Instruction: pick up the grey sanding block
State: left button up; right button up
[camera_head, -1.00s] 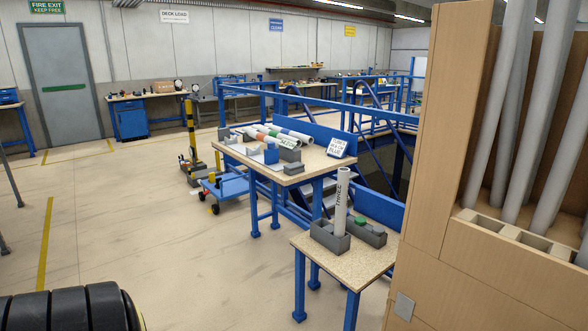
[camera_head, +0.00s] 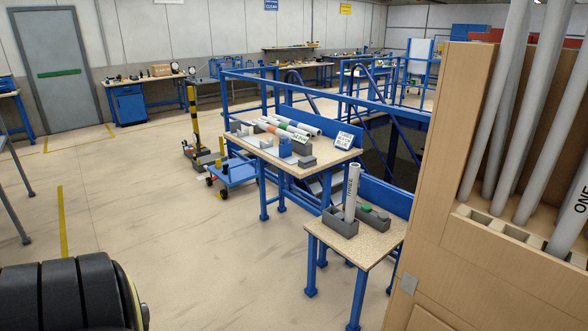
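I cannot surely tell the grey sanding block at this distance. A small dark grey block (camera_head: 307,161) lies at the front right of the farther blue-legged table (camera_head: 262,151). The nearer small table (camera_head: 357,249) carries a grey holder (camera_head: 341,226) with an upright white tube (camera_head: 352,186) in it. Beside the holder is a low grey tray (camera_head: 375,220) with a green item (camera_head: 366,207) and small grey shapes in it. Neither of my grippers shows. A black ribbed part, probably my own arm, fills the lower left corner.
A tall wooden cabinet (camera_head: 440,200) with grey tubes stands close on the right, beside the nearer table. Blue railings (camera_head: 300,90) run behind the tables. A blue cart (camera_head: 233,172) stands left of the farther table. The floor at the left and front is open.

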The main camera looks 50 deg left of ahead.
aim_at(305, 163)
jog(key=z, duration=0.05)
jog(key=k, duration=0.65)
jog(key=u, duration=1.5)
jog(key=i, duration=1.25)
jog(key=u, duration=0.6)
jog(key=i, duration=1.75)
jog(key=z, duration=1.5)
jog(key=i, duration=0.6)
jog(key=z, duration=0.55)
